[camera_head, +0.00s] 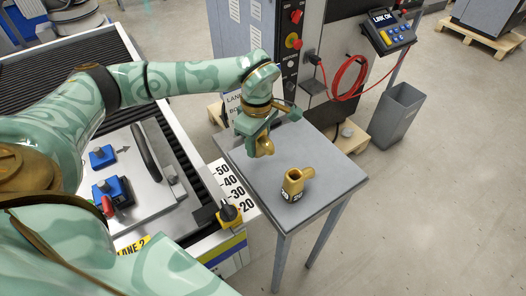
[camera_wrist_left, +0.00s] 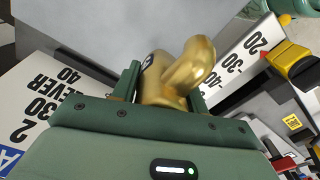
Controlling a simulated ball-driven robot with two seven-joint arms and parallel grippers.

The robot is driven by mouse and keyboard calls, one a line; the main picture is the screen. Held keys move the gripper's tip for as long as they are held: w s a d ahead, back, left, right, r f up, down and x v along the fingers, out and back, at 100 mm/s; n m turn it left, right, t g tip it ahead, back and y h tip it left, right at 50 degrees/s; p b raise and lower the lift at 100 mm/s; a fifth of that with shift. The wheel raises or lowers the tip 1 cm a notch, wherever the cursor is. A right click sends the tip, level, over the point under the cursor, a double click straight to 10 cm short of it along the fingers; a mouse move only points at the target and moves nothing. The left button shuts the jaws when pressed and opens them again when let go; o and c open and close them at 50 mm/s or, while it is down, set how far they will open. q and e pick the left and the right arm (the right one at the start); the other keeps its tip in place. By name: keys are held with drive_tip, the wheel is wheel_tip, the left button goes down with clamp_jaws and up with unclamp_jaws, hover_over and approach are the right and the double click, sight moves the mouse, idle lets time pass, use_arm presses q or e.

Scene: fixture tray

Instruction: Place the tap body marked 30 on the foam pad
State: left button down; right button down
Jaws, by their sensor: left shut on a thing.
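My left gripper (camera_head: 262,131) is shut on a brass-coloured tap body (camera_head: 265,147), held over the left back part of a small grey table. In the left wrist view the held tap body (camera_wrist_left: 190,72) sits between the fingers of the left gripper (camera_wrist_left: 160,90), with a dark label partly hidden; I cannot read its number. A second brass tap body (camera_head: 296,180) stands upright on the table, its dark label too small to read surely. The grey tabletop (camera_head: 330,178) shows no separate foam pad that I can make out. My right gripper is not in view.
A fixture tray (camera_head: 150,205) with blue blocks and a dark handle lies on the roller conveyor at left. A yellow-black knob (camera_head: 229,213) stands beside a 20-to-50 scale (camera_head: 232,186). A grey bin (camera_head: 397,115) and cabinet stand behind. The table's right side is clear.

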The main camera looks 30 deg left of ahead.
sight(261, 159)
use_arm(q)
drive_tip(key=shift+w+f, duration=0.8)
drive_tip(key=shift+f, duration=0.1)
wheel_tip(261, 159, down, 3)
drive_tip(key=shift+f+b, duration=0.1)
drive_tip(key=shift+b, duration=0.7)
drive_tip(key=shift+r, duration=0.2)
drive_tip(key=c, duration=0.7)
unclamp_jaws()
drive_tip(key=shift+s+f, duration=0.1)
drive_tip(key=shift+f, duration=0.05)
drive_tip(key=shift+c, duration=0.2)
wheel_tip(261, 159, up, 12)
drive_tip(key=p, duration=0.3)
